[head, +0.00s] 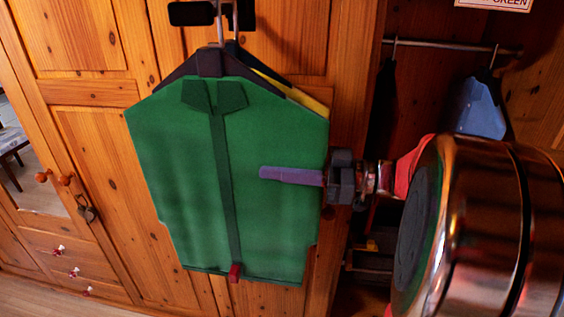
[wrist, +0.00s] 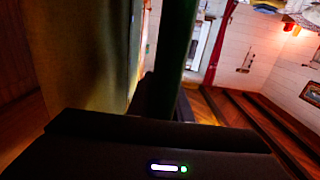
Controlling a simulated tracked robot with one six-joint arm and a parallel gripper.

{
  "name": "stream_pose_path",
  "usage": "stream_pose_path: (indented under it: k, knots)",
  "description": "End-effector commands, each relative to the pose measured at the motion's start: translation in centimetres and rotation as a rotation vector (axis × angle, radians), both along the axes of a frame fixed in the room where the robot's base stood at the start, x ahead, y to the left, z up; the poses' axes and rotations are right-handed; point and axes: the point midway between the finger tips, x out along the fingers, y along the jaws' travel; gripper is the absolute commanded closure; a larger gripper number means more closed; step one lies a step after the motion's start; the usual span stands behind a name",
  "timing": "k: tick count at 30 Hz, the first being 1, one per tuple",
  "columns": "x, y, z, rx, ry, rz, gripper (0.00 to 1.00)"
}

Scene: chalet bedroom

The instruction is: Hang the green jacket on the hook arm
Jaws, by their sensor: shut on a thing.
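The green jacket (head: 180,150) hangs upright on a dark hanger (head: 208,62) in front of the wooden doors in the head view. The hanger's metal hook (head: 219,30) reaches up to a black bar (head: 192,13), which looks like the hook arm. I cannot tell whether the hook rests on it. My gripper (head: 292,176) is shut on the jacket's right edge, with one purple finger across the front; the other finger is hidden. In the wrist view a dark green strip (wrist: 176,45), likely the jacket edge-on, rises from my gripper.
A yellow and dark garment (head: 300,97) hangs close behind the jacket. On the right, an open wardrobe has a metal rail (head: 440,44), a blue garment (head: 480,105) and a dark one. A padlock (head: 87,212) hangs on the left doors. A sign (head: 493,4) is at the top right.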

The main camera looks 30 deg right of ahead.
Motion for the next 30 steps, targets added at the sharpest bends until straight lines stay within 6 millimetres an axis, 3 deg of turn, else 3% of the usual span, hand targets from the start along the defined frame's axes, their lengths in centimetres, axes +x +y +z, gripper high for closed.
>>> stream_pose_path:
  k: [11,12,21,30]
  knots:
    - [0.02,0.07,-0.18,0.000,-0.003,0.002,1.00]
    - [0.02,0.07,-0.17,0.000,-0.003,0.002,0.81]
    - [0.03,0.13,-0.22,0.000,-0.001,0.003,0.60]
    - [-0.02,0.06,-0.30,0.000,0.001,0.004,0.59]
